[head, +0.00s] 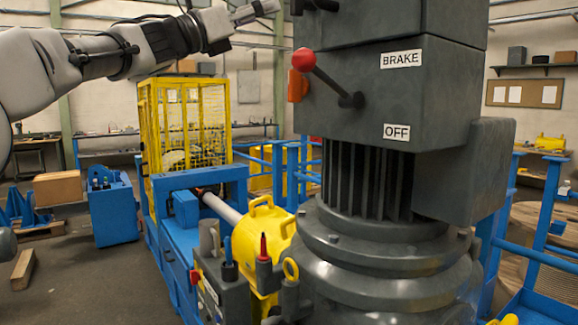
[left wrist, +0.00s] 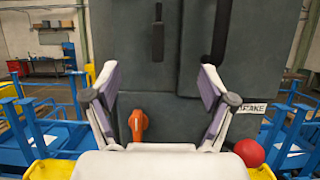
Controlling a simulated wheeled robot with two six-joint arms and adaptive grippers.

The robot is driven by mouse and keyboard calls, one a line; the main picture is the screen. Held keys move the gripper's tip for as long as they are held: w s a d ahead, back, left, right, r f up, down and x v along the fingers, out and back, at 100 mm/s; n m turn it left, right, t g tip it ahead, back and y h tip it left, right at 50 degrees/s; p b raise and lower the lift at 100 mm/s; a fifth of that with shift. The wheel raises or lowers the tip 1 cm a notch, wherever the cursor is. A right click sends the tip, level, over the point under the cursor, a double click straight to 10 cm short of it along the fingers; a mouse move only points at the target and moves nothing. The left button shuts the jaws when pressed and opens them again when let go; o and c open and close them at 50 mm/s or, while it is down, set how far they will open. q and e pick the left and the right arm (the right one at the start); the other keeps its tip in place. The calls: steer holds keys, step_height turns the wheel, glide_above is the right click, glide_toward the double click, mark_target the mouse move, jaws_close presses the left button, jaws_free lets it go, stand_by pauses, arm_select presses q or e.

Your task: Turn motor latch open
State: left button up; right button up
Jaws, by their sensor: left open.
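The motor housing (head: 375,85) is a tall dark grey block with BRAKE and OFF labels. An orange latch-like handle (head: 297,86) sits on its left side, and it also shows in the left wrist view (left wrist: 138,122). A lever with a red ball (head: 304,60) sticks out in front of the latch; the ball is at lower right in the left wrist view (left wrist: 249,153). My left gripper (head: 255,10) is open and empty, up and left of the housing. In the left wrist view its spread fingers (left wrist: 157,75) face the housing, with the orange handle low between them, apart from both.
A black bar handle (left wrist: 157,32) is on the housing's upper face. Below stand a yellow guard (head: 262,225), a grey holder with tools (head: 222,285) and a blue frame (head: 170,240). A yellow cage (head: 185,115) is behind. Open floor lies at left.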

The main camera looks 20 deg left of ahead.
mark_target(299, 114)
arm_select(q)
steer(key=w+f+n, duration=0.1)
steer(key=w+f, duration=0.2)
steer(key=f, duration=0.3)
steer(key=w+d+f+n+g+y, duration=0.1)
steer(key=w+f, duration=0.3)
steer(key=f, duration=0.3)
steer(key=w+f+g+y, duration=0.1)
steer(key=w+f, duration=0.3)
steer(key=f, duration=0.2)
steer(key=shift+w+d+f+n, duration=0.2)
steer(key=shift+d+f+n, duration=0.15)
steer(key=shift+f+n, duration=0.05)
step_height(299, 114, down, 10)
steer(key=w+n+y, duration=0.1)
steer(key=shift+w+d+n+g+y, duration=0.2)
steer(key=shift+n+g+y, duration=0.1)
steer(key=shift+g, duration=0.1)
